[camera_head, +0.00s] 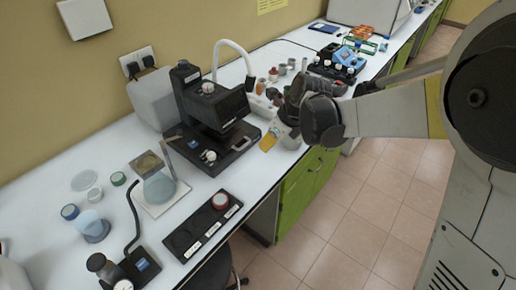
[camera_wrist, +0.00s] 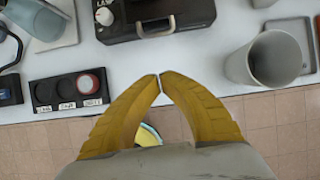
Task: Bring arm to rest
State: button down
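My gripper (camera_wrist: 159,82) shows in the wrist view with its two yellow fingers almost touching at the tips and nothing between them. It hangs over the front edge of the white bench. In the head view my arm reaches in from the right, and the gripper (camera_head: 268,142) points down near the bench edge, partly hidden by my wrist.
A black instrument (camera_head: 212,112) stands behind. A grey cup (camera_wrist: 272,60) is right of the fingers.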

jog(key=s+d+r+n+t+h, duration=0.2)
jog(key=s+d+r+n, duration=0.8)
jog(key=s+n, duration=0.15)
jog(key=s+d+n+t+h, duration=0.2)
jog(key=s+d+n, duration=0.6)
jog(key=n, duration=0.5)
jog(key=shift+s+f, duration=0.25)
jog(key=shift+s, duration=1.15)
jog(key=shift+n, duration=0.25)
